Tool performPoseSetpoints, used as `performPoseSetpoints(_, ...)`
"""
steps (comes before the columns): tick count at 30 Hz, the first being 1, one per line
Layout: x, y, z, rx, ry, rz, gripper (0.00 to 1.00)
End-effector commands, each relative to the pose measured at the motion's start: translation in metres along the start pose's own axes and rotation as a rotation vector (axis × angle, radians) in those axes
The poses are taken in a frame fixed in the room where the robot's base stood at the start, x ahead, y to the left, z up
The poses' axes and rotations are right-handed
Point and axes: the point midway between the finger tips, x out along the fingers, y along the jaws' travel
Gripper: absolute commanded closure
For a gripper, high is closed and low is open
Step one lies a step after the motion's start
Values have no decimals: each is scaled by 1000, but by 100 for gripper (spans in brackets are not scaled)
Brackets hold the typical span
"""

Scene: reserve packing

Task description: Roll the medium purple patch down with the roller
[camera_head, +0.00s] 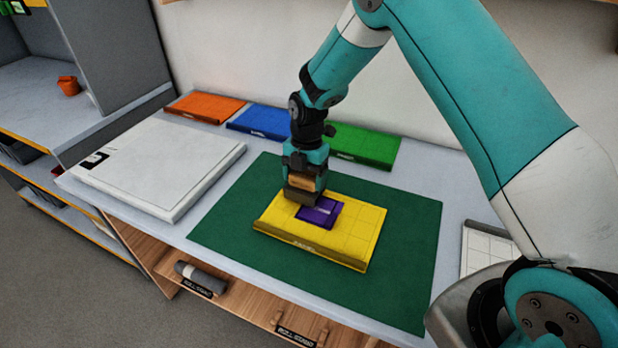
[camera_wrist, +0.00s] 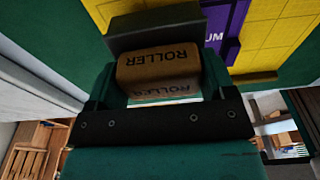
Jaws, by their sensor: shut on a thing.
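The medium purple patch (camera_head: 321,212) lies on the yellow panel (camera_head: 355,221), which rests on the green mat (camera_head: 220,226). The patch also shows in the wrist view (camera_wrist: 235,22), partly hidden, with the letters "UM" visible. My gripper (camera_head: 305,178) is shut on the roller, whose tan handle marked "ROLLER" (camera_wrist: 158,65) sits between the fingers. The roller's dark head (camera_wrist: 155,28) is at the patch's left edge. Whether it touches the patch or hovers just above it, I cannot tell.
Orange (camera_head: 204,106), blue (camera_head: 260,121) and green (camera_head: 362,147) panels lie along the back of the table. A large white slab (camera_head: 165,165) is at left, and a white gridded item (camera_head: 486,250) at right. A grey cylinder (camera_head: 202,276) lies on the shelf below.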

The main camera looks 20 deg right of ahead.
Motion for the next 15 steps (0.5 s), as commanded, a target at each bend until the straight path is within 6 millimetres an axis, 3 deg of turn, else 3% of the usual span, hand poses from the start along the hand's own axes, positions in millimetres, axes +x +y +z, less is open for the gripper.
performPoseSetpoints(15,-2,21,0,-1,0,0,47)
